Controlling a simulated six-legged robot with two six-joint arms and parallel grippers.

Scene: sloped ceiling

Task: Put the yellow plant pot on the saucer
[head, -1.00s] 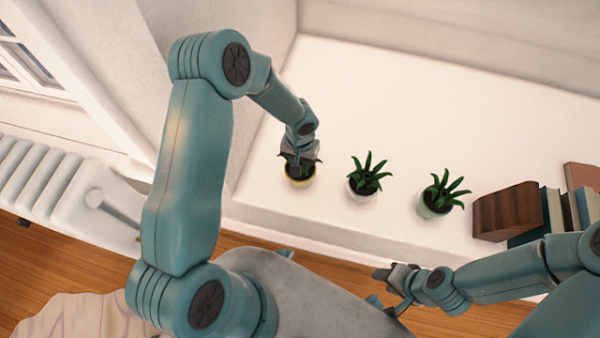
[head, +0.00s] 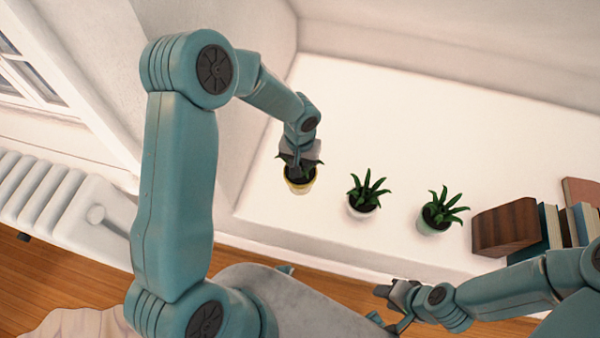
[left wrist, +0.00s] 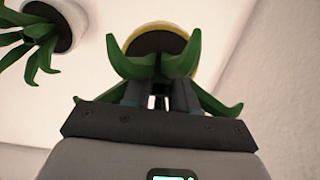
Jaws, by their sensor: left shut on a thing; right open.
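The yellow plant pot (head: 299,187) with a dark green plant is at the left of the white surface in the head view. My left gripper (head: 298,165) is shut on it from above, among the leaves. In the left wrist view the pot's yellow rim (left wrist: 133,33) and dark soil show beyond the fingers (left wrist: 158,92), with leaves around them. I cannot tell how far the pot is above the surface. My right gripper (head: 388,300) is open and empty, low in front of the surface's front edge. I see no saucer in these frames.
A white pot (head: 362,203) and a pale pot (head: 432,222) with similar plants stand to the right. A wooden block (head: 505,227) and several books (head: 583,222) stand farther right. The back of the white surface (head: 400,125) is clear. A wall rises close on the left.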

